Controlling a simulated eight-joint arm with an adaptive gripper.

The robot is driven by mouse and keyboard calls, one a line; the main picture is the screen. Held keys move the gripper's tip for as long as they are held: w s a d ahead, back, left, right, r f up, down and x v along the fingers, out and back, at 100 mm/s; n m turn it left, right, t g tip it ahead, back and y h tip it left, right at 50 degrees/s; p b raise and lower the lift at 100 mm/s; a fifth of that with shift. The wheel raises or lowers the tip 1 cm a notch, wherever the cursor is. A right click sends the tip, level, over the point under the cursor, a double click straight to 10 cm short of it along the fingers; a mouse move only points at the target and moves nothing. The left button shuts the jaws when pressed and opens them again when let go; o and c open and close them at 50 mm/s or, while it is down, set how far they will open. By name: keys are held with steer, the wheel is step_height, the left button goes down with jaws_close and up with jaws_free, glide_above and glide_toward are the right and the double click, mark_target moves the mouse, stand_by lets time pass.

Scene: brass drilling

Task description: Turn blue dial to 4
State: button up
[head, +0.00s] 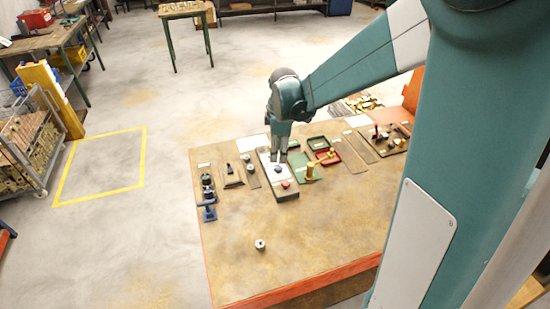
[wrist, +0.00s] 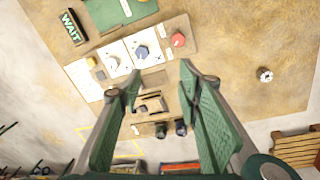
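A blue dial (head: 278,168) sits on a pale panel (head: 265,161) on the brown table. It also shows as a blue knob in the wrist view (wrist: 142,52), on a white plate with small markings too small to read. My gripper (head: 279,160) is over the panel, close to the blue dial, pointing down. In the wrist view my gripper (wrist: 160,70) has its two green fingers apart with nothing between the tips. The blue dial lies just beyond the fingertips, nearer the left one.
A small round metal part (head: 260,244) stands alone near the table front. A blue fixture (head: 208,211) is at the left edge. Green and red trays (head: 330,161) lie right of the panel. A black WAIT sign (wrist: 72,27) is upper left. The front of the table is mostly clear.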

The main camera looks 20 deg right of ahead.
mark_target(278, 168)
steer(key=w+f+n+p, duration=0.1)
steer(key=w+f, duration=0.1)
steer(key=w+d+f+n+g+p, duration=0.1)
steer(key=w+f+p, duration=0.1)
steer(key=w+d+f+n+p, duration=0.1)
steer(key=w+f+n, duration=0.1)
steer(key=shift+w+f+g, duration=0.25)
steer(key=shift+f+g, duration=0.05)
steer(key=shift+f, duration=0.05)
steer(key=shift+f+p, duration=0.1)
steer(key=shift+p, duration=0.2)
steer(key=shift+f, duration=0.15)
steer(key=shift+f, duration=3.75)
steer(key=shift+c, duration=0.2)
steer(key=c, duration=0.9)
